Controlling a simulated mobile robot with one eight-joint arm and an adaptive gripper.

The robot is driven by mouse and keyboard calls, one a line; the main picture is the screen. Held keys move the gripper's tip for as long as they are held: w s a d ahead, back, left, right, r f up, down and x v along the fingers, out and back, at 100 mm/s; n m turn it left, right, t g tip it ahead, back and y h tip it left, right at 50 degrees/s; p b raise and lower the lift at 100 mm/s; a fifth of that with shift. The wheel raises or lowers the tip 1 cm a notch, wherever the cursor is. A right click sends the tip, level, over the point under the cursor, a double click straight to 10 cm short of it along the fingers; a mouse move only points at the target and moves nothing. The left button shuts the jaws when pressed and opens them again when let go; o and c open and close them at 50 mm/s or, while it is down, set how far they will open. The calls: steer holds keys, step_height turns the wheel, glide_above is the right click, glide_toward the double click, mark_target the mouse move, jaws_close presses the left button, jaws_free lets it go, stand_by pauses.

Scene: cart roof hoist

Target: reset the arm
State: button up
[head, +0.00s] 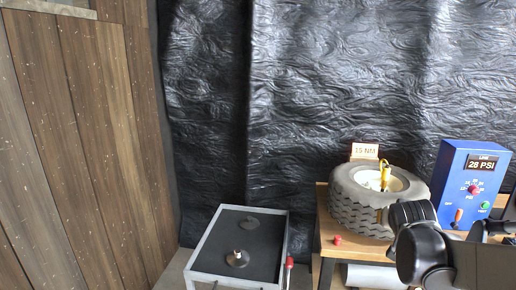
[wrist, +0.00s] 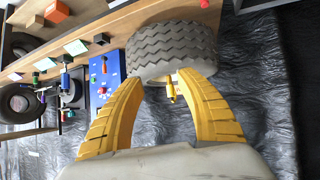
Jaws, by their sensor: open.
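My gripper (wrist: 160,80) shows in the wrist view with its two yellow ribbed fingers spread wide and nothing between them. Beyond the fingertips is a grey tyre (wrist: 172,45), with a small yellow piece (wrist: 171,90) at its hub. In the head view, the tyre (head: 360,212) lies flat on a wooden bench with a pale hub, and the yellow piece (head: 385,174) stands up from it. My dark arm covers the bench's right front part in the head view and hides most of my gripper there.
A blue gauge box (head: 470,178) reading 28 PSI stands right of the tyre, behind my arm. A 15 NM sign (head: 364,150) is behind the tyre. A small red piece (head: 337,239) lies on the bench (head: 328,222). A dark-topped cart (head: 213,245) stands left. Crinkled black sheeting hangs behind.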

steer(key=s+a+f+n+g+y, duration=0.1)
steer(key=s+a+f+n+y, duration=0.1)
steer(key=s+a, duration=0.9)
steer(key=s+a+f+n+g+y, duration=0.1)
steer(key=s+a+n+y, duration=0.2)
steer(key=s+a, duration=0.9)
steer(key=shift+s+f+g+y, duration=0.2)
steer(key=shift+f+g+y, duration=0.1)
steer(key=shift+f, duration=0.1)
